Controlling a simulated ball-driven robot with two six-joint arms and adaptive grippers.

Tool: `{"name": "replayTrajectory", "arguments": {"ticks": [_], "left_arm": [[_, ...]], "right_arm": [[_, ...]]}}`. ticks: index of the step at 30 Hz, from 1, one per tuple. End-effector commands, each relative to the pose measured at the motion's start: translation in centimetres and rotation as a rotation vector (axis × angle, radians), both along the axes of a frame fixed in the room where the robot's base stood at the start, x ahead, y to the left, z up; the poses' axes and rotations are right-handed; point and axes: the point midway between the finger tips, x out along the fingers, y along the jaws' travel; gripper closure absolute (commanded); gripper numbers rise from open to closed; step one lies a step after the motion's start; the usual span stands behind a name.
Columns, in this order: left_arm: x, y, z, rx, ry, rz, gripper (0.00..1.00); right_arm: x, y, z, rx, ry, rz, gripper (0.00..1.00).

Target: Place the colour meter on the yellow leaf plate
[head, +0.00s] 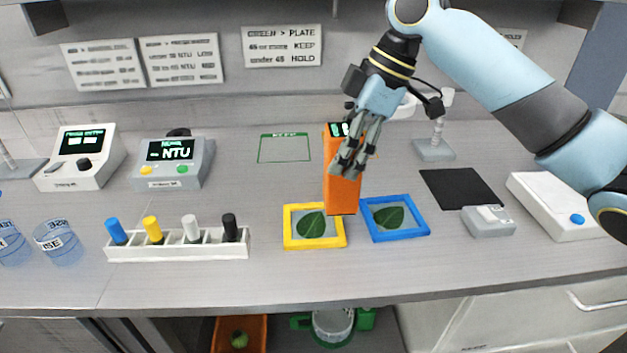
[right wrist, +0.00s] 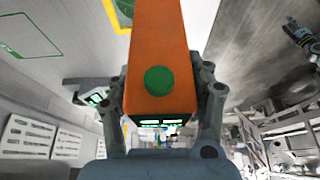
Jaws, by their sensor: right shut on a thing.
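The colour meter is an orange block (head: 341,190) with a small dark display at its top. My right gripper (head: 350,160) is shut on it and holds it upright. In the head view its lower end overlaps the right rear edge of the yellow leaf plate (head: 287,228); I cannot tell whether it touches. The plate has a yellow frame with a green leaf (head: 311,225) inside. In the right wrist view the orange meter (right wrist: 157,40), with a green round button, sits between the fingers (right wrist: 160,100), and part of the yellow frame shows beyond it. My left gripper is not in view.
A blue-framed leaf plate (head: 395,234) lies just right of the yellow one. A white rack (head: 180,247) with coloured pegs stands left. A green outlined area (head: 284,148) is behind. A black mat (head: 460,188) and a small grey device (head: 489,221) are to the right.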

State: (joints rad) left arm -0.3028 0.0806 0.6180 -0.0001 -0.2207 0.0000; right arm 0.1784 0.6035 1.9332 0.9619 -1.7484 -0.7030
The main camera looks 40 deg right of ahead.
Motion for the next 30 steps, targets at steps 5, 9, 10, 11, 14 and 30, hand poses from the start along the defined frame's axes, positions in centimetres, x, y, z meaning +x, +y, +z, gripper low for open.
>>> {"name": "replayTrajectory", "arguments": {"ticks": [5, 9, 10, 11, 14, 30], "left_arm": [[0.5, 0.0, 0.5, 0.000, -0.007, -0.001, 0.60], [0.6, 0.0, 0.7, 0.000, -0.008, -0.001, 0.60], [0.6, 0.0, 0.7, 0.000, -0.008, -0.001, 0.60], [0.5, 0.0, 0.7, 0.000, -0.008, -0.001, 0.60], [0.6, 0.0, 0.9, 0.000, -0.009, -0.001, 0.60], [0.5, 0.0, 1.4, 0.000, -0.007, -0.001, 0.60]], "right_arm": [[4.1, 1.1, -2.3, 0.005, 0.000, -0.002, 0.85], [5.8, 1.3, -3.4, 0.000, 0.000, -0.003, 0.85], [6.0, 1.4, -3.6, 0.000, 0.001, -0.002, 0.85], [6.2, 1.4, -3.7, -0.001, 0.001, -0.001, 0.85], [6.3, 1.4, -4.8, -0.001, 0.003, -0.002, 0.85], [6.2, 1.4, -8.0, -0.002, 0.000, -0.002, 0.85]]}}
